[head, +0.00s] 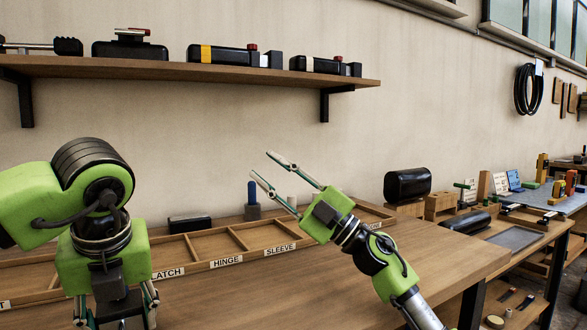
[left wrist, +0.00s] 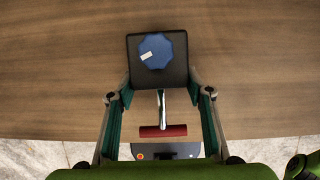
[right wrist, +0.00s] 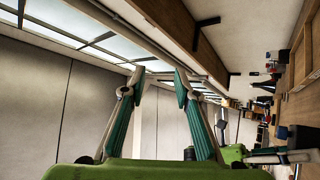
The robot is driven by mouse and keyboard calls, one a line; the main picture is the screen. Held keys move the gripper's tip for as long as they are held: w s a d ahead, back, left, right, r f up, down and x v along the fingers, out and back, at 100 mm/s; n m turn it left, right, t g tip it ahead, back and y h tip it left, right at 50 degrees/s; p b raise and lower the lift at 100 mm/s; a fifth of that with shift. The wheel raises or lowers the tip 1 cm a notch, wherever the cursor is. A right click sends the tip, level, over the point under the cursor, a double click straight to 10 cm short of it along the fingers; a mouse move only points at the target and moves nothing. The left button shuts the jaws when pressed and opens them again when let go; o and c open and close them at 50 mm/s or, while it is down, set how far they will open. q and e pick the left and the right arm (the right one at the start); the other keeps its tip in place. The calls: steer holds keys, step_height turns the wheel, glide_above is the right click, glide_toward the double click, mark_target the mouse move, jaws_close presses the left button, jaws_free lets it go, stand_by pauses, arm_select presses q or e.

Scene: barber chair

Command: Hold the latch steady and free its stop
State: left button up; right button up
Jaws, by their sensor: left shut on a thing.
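The latch (left wrist: 139,78) shows in the left wrist view as a black square block with a blue faceted knob (left wrist: 155,54) bearing a white mark. A metal rod runs from it to a red bar (left wrist: 163,131). My left gripper (left wrist: 160,90) is shut on the black block, one finger at each side. In the head view my left gripper (head: 118,305) is low at the left, and its fingertips and the latch are out of frame or hidden. My right gripper (head: 262,164) is open and empty, raised above the tray. I cannot tell which part is the stop.
A wooden tray (head: 226,262) with labelled compartments, LATCH, HINGE and SLEEVE among them, lies along the back of the workbench (head: 330,290). A blue-topped piece (head: 252,200) stands behind it. A wall shelf (head: 180,70) carries several black devices. The bench front at centre is clear.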

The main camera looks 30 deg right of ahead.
steer(key=shift+s+d+r+m+t+h, duration=0.1)
steer(key=shift+s+d+m+t+h, duration=0.1)
steer(key=shift+d+t+h, duration=0.45)
steer(key=shift+s+d+r+m+t+h, duration=0.15)
steer(key=shift+d+t+h, duration=0.2)
steer(key=shift+d, duration=0.45)
steer(key=shift+s+d+m+t+h, duration=0.2)
steer(key=shift+d+t+h, duration=0.25)
steer(key=shift+d, duration=0.3)
steer(key=shift+o, duration=0.2)
steer(key=w+a+f+n+g+y, duration=0.1)
steer(key=a+f+g+y, duration=0.15)
steer(key=a+g, duration=0.55)
steer(key=a+f+n+g+y, duration=0.1)
steer(key=a+f+g+y, duration=0.15)
steer(key=a+g, duration=0.65)
steer(key=s+a+f+m+g+h, duration=0.4)
steer(key=f+g+h, duration=0.1)
steer(key=x, duration=1.2)
jaws_close()
